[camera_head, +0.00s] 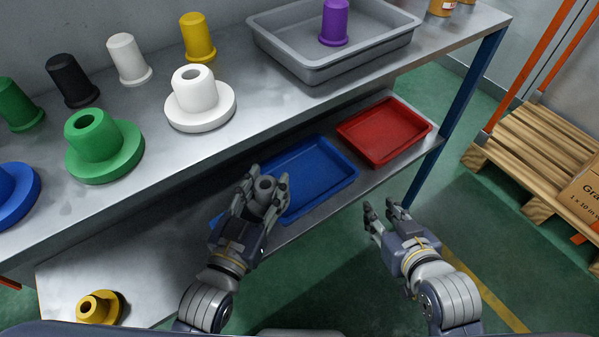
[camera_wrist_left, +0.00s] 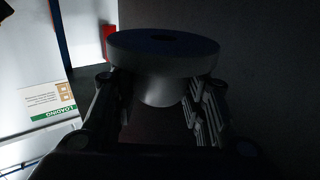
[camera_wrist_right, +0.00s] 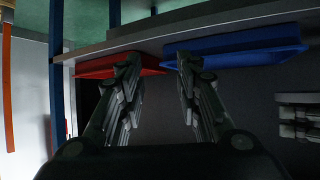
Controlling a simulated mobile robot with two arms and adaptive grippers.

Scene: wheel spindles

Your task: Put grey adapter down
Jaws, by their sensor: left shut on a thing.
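The grey adapter (camera_head: 265,186) is between the fingers of my left gripper (camera_head: 262,192), which is shut on it. In the head view it appears over the near left part of the blue tray on the lower shelf; I cannot tell whether it touches anything below. In the left wrist view the adapter (camera_wrist_left: 163,55) shows its wide round flange beyond the fingertips and its narrower body between the fingers. The fingers hide part of it in the head view. My right gripper (camera_head: 383,216) is open and empty, right of the lower shelf; its fingers stand apart in the right wrist view (camera_wrist_right: 157,62).
The blue tray (camera_head: 325,172) and red tray (camera_head: 410,142) lie on the lower shelf. The upper shelf holds several coloured adapters and spindles and a grey bin (camera_head: 300,68). A yellow adapter (camera_head: 100,307) lies lower left. A blue post (camera_head: 424,180) stands near my right gripper.

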